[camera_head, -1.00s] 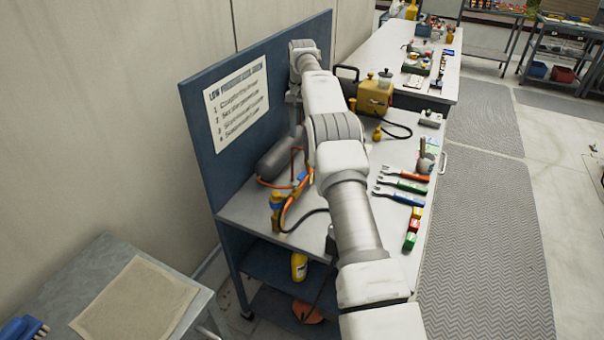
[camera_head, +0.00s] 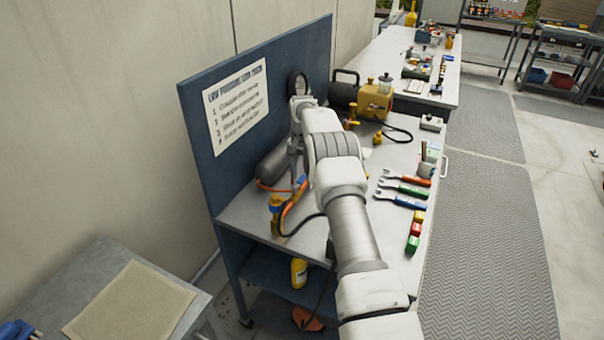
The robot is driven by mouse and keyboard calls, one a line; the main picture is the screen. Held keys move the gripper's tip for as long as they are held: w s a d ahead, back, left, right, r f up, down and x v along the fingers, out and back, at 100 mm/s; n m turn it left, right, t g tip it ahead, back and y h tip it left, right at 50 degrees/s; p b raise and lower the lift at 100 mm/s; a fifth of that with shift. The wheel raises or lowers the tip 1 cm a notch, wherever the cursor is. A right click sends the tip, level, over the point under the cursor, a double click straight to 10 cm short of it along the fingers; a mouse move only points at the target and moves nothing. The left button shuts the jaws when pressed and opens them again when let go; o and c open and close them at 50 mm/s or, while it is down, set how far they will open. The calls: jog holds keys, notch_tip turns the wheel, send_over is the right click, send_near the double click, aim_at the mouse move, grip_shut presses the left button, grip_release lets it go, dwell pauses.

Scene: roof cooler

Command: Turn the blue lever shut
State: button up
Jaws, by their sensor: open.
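I cannot clearly make out the blue lever. My gripper (camera_head: 293,158) points down near the right end of the dark grey cylinder (camera_head: 273,167), left of my forearm. It is open, small in view and appears to hold nothing. It is above and behind the yellow fitting, apart from it.
The bench (camera_head: 392,240) has a blue back panel (camera_head: 225,170) with an instruction sign (camera_head: 237,106). A yellow pump (camera_head: 375,100) stands behind my arm. Several wrenches (camera_head: 402,190) and small coloured blocks (camera_head: 415,230) lie on the right side. A floor mat (camera_head: 480,230) lies right of it.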

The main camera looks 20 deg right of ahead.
grip_shut()
dwell(1.4)
